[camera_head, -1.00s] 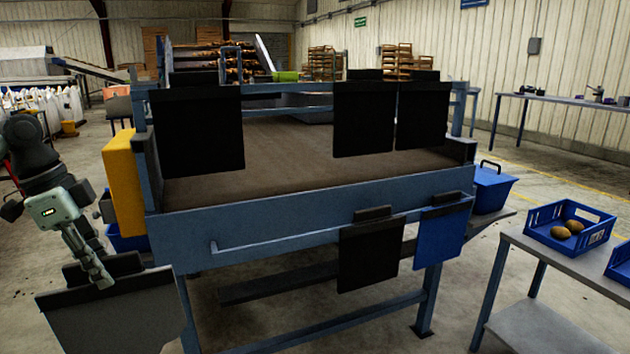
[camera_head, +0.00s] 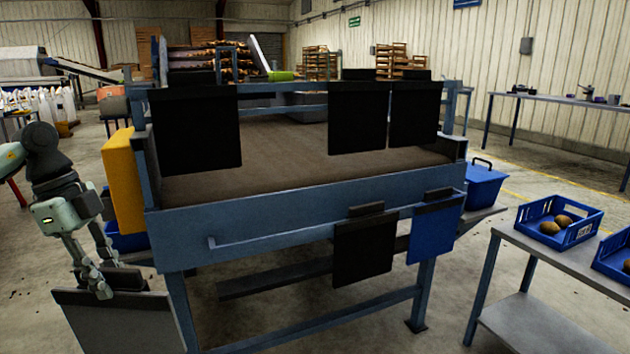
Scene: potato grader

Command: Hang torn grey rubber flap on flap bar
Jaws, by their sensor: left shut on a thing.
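My left gripper (camera_head: 95,283) is at the lower left, shut on the dark top strip of the grey rubber flap (camera_head: 125,322). The flap hangs below it, and its lower edge is cut off by the frame. No tear can be made out. The lower flap bar (camera_head: 270,239) runs along the front of the blue grader frame. A black flap (camera_head: 363,252) and a blue flap (camera_head: 436,232) hang at its right part; its left part is bare. The held flap is left of and below this bar, apart from it. My right gripper is not in view.
Black flaps (camera_head: 197,130) hang on the upper bar over the brown belt (camera_head: 290,165). A yellow box (camera_head: 123,180) juts out at the grader's left end. A grey table (camera_head: 560,285) with a blue crate (camera_head: 521,235) of potatoes stands at the right.

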